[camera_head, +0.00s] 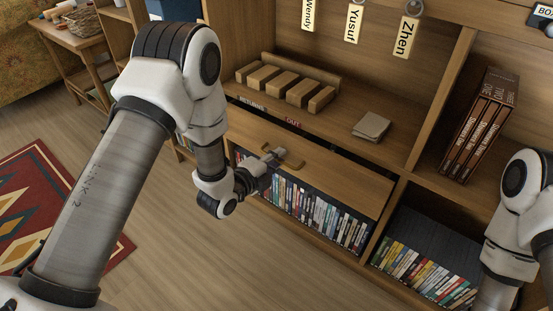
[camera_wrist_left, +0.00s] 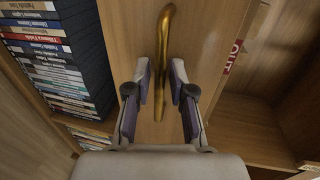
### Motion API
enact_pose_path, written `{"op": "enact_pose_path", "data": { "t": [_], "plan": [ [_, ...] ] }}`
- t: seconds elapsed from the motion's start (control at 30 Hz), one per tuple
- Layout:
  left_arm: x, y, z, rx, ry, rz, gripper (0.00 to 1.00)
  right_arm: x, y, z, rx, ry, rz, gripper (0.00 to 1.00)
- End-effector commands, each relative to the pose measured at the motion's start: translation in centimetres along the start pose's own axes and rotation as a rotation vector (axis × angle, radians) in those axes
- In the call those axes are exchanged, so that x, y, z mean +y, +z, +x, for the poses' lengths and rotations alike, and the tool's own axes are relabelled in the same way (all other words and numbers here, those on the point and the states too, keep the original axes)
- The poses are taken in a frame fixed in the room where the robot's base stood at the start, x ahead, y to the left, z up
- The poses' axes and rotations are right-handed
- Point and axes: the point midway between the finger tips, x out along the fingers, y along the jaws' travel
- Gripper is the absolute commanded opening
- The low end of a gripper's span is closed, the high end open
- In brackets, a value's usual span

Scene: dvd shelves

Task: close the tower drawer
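The wooden drawer front (camera_head: 340,183) with a brass handle (camera_head: 289,159) is in the middle of the head view, below the shelf edge labelled RETURNS and OUT. A dark gap shows behind its top edge, so it stands out from the unit. My left gripper (camera_head: 268,156) is at the handle's left part. In the left wrist view, the gripper (camera_wrist_left: 160,75) has its fingers apart on either side of the brass handle (camera_wrist_left: 165,40), with the drawer front (camera_wrist_left: 212,40) behind. Whether a finger touches the handle is unclear. My right gripper is out of view; only its arm shows at right.
Rows of DVDs (camera_head: 305,210) stand under the drawer front, with more at lower right (camera_head: 425,270). Wooden blocks (camera_head: 285,83) and a grey-brown folded item (camera_head: 371,126) lie on the shelf above. A patterned rug (camera_head: 55,205) lies at left; the floor before the shelves is clear.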

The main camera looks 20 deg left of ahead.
Motion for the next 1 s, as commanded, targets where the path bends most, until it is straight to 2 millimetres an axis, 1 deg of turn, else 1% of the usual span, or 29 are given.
{"op": "enact_pose_path", "data": {
  "t": [0.27,0.53,0.6,0.83,0.87,0.9,1.0],
  "plan": [
    [0.0,0.0,0.1,0.000,0.000,0.001,0.00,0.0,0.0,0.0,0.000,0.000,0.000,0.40],
    [-0.8,0.0,3.6,0.001,-0.002,0.003,0.00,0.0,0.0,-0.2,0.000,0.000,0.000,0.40],
    [-0.8,0.0,3.9,0.000,0.000,0.001,0.00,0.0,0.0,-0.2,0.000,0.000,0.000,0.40],
    [-0.9,0.0,3.9,-0.001,-0.004,0.001,0.00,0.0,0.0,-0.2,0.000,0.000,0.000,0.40],
    [-0.9,0.0,3.9,-0.001,-0.004,0.001,0.19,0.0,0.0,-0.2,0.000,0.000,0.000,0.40],
    [-0.9,0.0,3.9,0.000,-0.004,0.001,0.33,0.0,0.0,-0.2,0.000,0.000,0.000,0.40],
    [-0.9,0.0,3.9,0.000,-0.004,0.001,0.34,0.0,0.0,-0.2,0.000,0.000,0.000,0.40]
  ]
}}
